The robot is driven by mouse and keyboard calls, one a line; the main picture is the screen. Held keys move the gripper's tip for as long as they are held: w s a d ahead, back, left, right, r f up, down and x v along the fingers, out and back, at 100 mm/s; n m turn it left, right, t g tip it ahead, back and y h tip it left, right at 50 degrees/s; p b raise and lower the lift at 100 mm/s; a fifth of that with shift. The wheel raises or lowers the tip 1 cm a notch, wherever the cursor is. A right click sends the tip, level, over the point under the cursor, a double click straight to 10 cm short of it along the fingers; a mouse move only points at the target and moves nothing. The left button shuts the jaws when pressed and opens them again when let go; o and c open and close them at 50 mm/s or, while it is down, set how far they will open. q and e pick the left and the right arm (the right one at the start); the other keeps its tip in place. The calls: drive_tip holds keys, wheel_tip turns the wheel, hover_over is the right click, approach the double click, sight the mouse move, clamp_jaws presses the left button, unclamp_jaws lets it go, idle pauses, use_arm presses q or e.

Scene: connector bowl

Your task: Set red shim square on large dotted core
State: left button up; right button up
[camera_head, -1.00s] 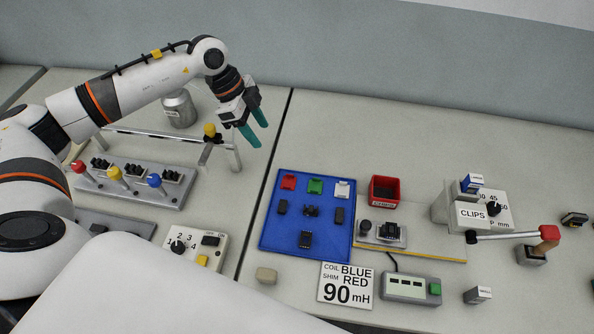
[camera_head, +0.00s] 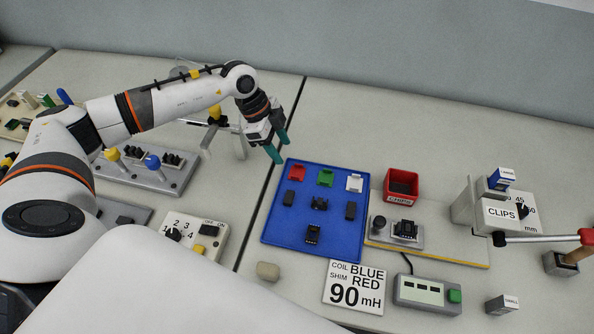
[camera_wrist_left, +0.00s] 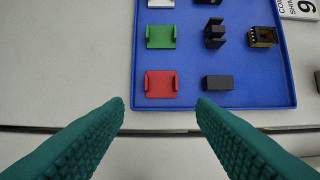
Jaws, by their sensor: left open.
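The red shim (camera_head: 298,173) lies flat at the upper left of the blue tray. In the left wrist view the red shim (camera_wrist_left: 161,88) lies ahead of my fingers, between their lines. My left gripper (camera_head: 278,153) is open and empty, above the table just beyond the tray's upper left corner, apart from the shim. Its teal fingers (camera_wrist_left: 160,115) spread wide in the wrist view. A black core-like part (camera_head: 405,230) sits in a grey holder right of the tray; I cannot make out dots on it. My right gripper is not in view.
The blue tray (camera_head: 279,238) also holds a green shim (camera_head: 325,178), a white shim (camera_head: 355,183) and several black parts. A red bin (camera_head: 403,184) stands beside it. A sign (camera_head: 354,288) reads coil blue, shim red, 90 mH. A lever-handled clips device (camera_head: 500,212) stands right.

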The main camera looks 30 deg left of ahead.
sight(298, 173)
use_arm(q)
drive_tip(key=shift+x, duration=0.95)
drive_tip(key=p+x, duration=0.1)
drive_tip(key=x, duration=0.1)
drive_tip(key=p+x, duration=0.1)
drive_tip(key=x, duration=0.2)
drive_tip(key=shift+d+r, duration=0.2)
drive_tip(key=shift+d, duration=0.15)
drive_tip(key=shift+f, duration=0.3)
drive_tip(key=c, duration=0.7)
